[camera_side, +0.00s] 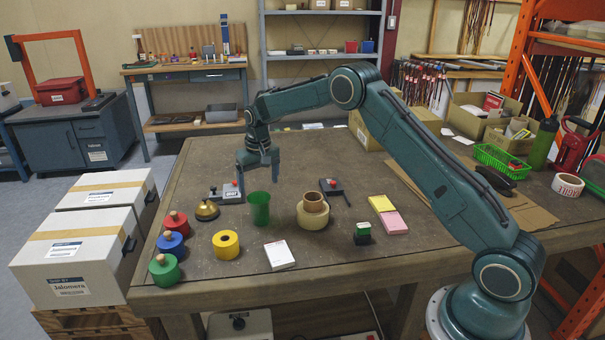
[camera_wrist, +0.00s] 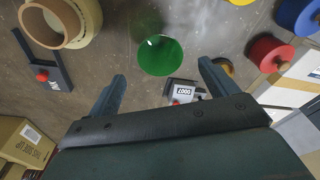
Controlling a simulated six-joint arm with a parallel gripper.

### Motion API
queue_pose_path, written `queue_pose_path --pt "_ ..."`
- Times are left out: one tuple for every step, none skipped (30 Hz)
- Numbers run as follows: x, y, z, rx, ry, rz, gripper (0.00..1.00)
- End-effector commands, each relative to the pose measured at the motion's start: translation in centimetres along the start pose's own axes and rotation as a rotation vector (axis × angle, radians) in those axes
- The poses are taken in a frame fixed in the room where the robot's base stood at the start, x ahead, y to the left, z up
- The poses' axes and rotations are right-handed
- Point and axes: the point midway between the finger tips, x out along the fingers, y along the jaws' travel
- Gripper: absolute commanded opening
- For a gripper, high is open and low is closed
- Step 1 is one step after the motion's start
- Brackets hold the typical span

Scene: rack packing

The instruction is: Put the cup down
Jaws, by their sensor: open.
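A green cup (camera_side: 259,208) stands upright on the table (camera_side: 340,250), in the middle of the side view. My gripper (camera_side: 257,178) is above and behind the cup, its fingers pointing down. In the wrist view the two fingers of my gripper (camera_wrist: 163,88) are spread apart with nothing between them. The green cup (camera_wrist: 160,55) lies beyond the fingertips there, apart from them.
Tape rolls (camera_side: 313,212) stand right of the cup. A bell (camera_side: 207,210) and a stapler-like device (camera_side: 227,192) are left of it. Bare table shows in front of the cup, around a white notepad (camera_side: 279,255).

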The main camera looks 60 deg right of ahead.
Motion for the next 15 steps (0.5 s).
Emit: queue_pose_path --pt "-0.8 0.0 0.0 0.000 0.002 0.000 0.85" --pt "-1.2 0.0 -0.1 0.000 0.003 0.000 0.85" --pt "-1.7 0.0 0.0 0.000 0.002 0.000 0.85" --pt "-2.0 0.0 0.0 0.000 0.001 0.000 0.85" --pt "-2.2 0.0 0.0 0.000 0.001 0.000 0.85" --pt "-2.5 0.0 0.0 0.000 0.001 0.000 0.85" --pt "-2.8 0.0 0.0 0.000 0.001 0.000 0.85" --pt "-3.0 0.0 0.0 0.000 0.001 0.000 0.85" --pt "-3.1 0.0 0.0 0.000 0.001 0.000 0.85" --pt "-3.2 0.0 0.0 0.000 0.000 0.000 0.85" --pt "-3.3 0.0 0.0 0.000 0.000 0.000 0.85" --pt "-3.4 0.0 0.0 0.000 0.000 0.000 0.85" --pt "-3.4 0.0 0.0 0.000 0.000 0.000 0.85" --pt "-3.4 0.0 0.0 0.000 0.000 0.000 0.85" --pt "-3.4 0.0 0.0 0.000 0.000 0.000 0.85"
